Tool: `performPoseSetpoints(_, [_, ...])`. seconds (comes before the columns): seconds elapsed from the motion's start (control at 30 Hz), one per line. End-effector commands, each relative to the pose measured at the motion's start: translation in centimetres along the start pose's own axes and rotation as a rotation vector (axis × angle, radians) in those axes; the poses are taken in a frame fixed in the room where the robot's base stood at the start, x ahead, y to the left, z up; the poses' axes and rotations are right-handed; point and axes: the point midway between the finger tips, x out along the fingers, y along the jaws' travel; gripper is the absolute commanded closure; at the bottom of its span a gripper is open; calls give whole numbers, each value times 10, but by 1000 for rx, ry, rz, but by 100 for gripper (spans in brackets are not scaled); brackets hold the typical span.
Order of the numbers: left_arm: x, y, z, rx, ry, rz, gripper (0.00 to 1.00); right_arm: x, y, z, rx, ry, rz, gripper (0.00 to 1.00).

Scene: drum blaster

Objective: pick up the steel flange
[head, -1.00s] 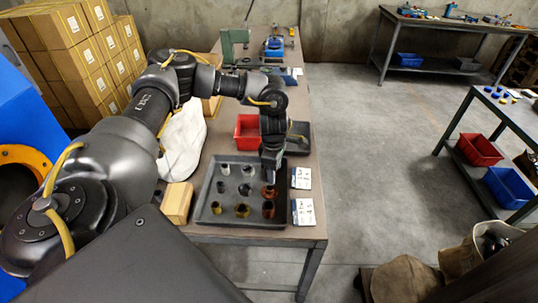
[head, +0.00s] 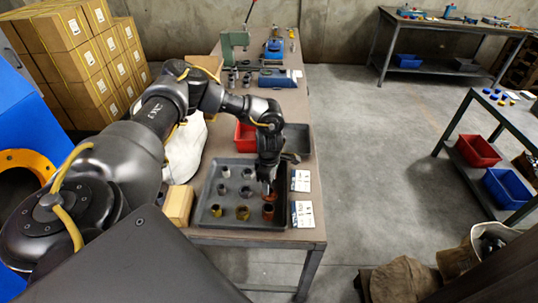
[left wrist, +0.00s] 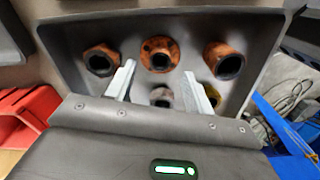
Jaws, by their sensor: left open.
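A grey tray (head: 287,226) on the workbench holds rows of small metal parts. A grey steel piece (head: 245,191) at its centre looks like the steel flange, though its shape is too small to be sure. In the left wrist view, a grey ring-like piece (left wrist: 161,97) shows between the two fingers, partly hidden by the wrist housing. My left gripper (head: 267,186) points down over the tray's right side; it is open and empty, with its fingers (left wrist: 158,85) spread in the left wrist view. My right gripper is not in view.
Copper-coloured parts (left wrist: 160,54) line one side of the tray, and brass ones (head: 242,213) stand near its front. A red bin (head: 245,138) lies behind the tray. White label cards (head: 302,213) lie to the right, a wooden block (head: 178,205) to the left.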

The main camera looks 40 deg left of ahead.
Motion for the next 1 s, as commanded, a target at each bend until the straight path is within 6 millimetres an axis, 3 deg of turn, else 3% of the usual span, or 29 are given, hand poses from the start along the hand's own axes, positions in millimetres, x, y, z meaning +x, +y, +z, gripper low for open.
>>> performPoseSetpoints(0.1, [16,-2,1,0,4,-3,48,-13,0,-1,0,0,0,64])
performPoseSetpoints(0.23, [32,-1,0,-2,2,-2,48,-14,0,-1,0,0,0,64])
performPoseSetpoints(0.53, [37,-1,1,-1,0,0,48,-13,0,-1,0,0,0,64])
performPoseSetpoints(0.93, [37,-1,1,-1,1,0,100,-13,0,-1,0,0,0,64])
performPoseSetpoints(1.0, [37,-1,1,-1,0,0,100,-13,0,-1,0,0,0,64])
